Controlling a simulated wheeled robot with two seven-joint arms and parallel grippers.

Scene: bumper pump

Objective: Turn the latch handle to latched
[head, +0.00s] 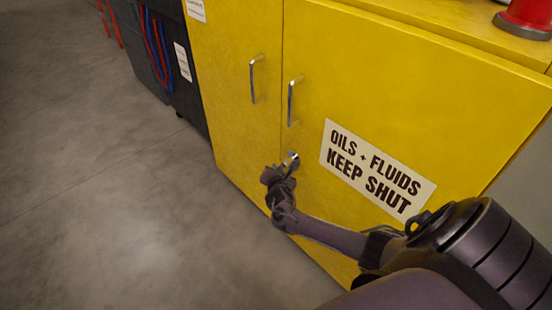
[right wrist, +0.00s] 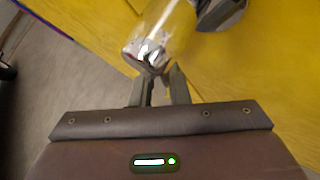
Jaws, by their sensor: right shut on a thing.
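The latch handle (head: 291,158) is a small shiny metal piece on the yellow cabinet, low by the seam between its two doors. In the right wrist view the latch handle (right wrist: 158,45) shows as a bright chrome part just beyond the fingers. My right gripper (head: 284,169) is at the latch, and in the right wrist view its fingers (right wrist: 160,80) are closed on the handle's near end. The fingers partly hide the handle, and I cannot tell its exact angle. My left gripper is not in view.
The yellow cabinet (head: 231,120) has two upright metal pulls, the left one (head: 252,80) and the right one (head: 291,101). A white "OILS + FLUIDS KEEP SHUT" sign (head: 375,169) is on the right door. A red object (head: 525,17) stands on top. The grey floor at left is clear.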

